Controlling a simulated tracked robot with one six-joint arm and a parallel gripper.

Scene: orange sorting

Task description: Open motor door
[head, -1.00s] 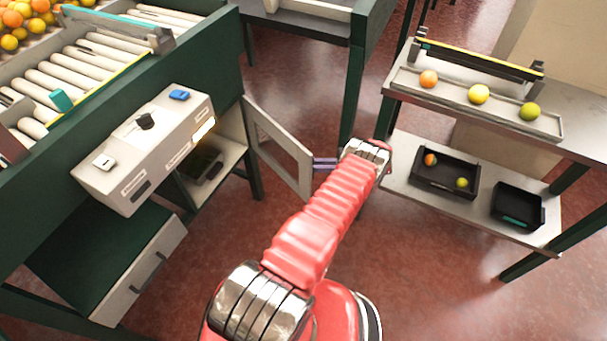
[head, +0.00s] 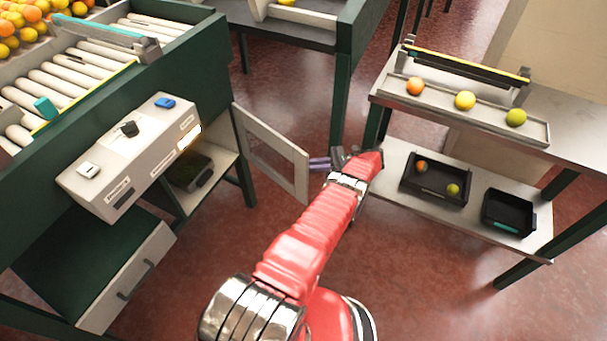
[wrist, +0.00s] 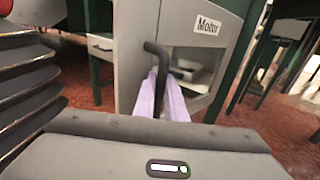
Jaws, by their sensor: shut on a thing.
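The motor door (head: 300,160) is a pale framed panel with a window. It stands swung out from the cabinet under the conveyor table, hinged at its left side in the head view. In the wrist view the door (wrist: 139,30) carries a "Motor" label and a black bent handle (wrist: 160,49). My gripper (head: 318,164) is at the door's free edge. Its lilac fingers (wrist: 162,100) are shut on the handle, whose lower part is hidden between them.
A control box (head: 128,155) with a blue button sits left of the door, above a drawer (head: 128,273). A shelf (head: 385,190) with black trays (head: 436,194) stands close on the right. Red floor is free in front of the door.

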